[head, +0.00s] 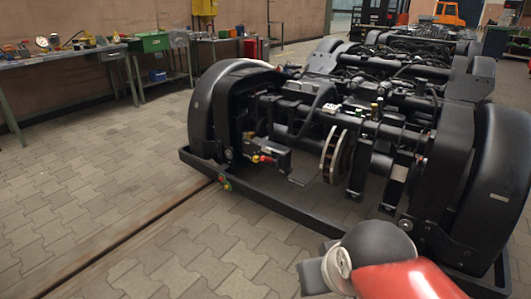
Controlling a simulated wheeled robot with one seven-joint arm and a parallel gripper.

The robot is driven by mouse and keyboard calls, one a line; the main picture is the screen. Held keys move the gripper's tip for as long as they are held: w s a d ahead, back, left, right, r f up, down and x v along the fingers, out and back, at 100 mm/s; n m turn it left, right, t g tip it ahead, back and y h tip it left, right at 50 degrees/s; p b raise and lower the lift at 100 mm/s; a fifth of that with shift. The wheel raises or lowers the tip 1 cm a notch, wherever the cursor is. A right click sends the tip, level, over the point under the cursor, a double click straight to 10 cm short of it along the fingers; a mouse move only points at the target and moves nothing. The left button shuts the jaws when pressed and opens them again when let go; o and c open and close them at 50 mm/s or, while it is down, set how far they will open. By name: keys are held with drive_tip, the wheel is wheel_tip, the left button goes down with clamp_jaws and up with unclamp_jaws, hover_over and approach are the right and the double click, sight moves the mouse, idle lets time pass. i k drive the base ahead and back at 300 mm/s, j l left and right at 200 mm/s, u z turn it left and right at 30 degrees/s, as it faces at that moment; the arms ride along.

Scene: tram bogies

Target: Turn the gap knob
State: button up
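A black tram bogie (300,103) fills the right half of the head view, with a large black fender at each near corner. A silver brake disc (337,155) stands upright near its middle. A dark brake unit (280,150) sits left of the disc, with small red and yellow parts (262,158) on it. I cannot tell whether one of these is the gap knob. My red and grey arm shows at the bottom right, in front of the bogie. My gripper is not in view.
A low black frame rail (270,205) runs along the bogie's near side. A floor rail (125,232) leads to it. Workbenches with tools and a green box (150,42) line the left wall. An orange forklift (447,14) stands far behind. The paved floor at left is clear.

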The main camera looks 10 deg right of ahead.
sight(257, 158)
drive_tip(key=i+u, duration=0.1)
drive_tip(key=i, duration=0.55)
drive_tip(key=i+l+u, duration=0.1)
drive_tip(key=i, duration=0.5)
drive_tip(key=i+l+u, duration=0.1)
drive_tip(key=i, duration=0.5)
drive_tip(key=i+l+u, duration=0.1)
drive_tip(key=i+l, duration=0.2)
drive_tip(key=i, duration=0.35)
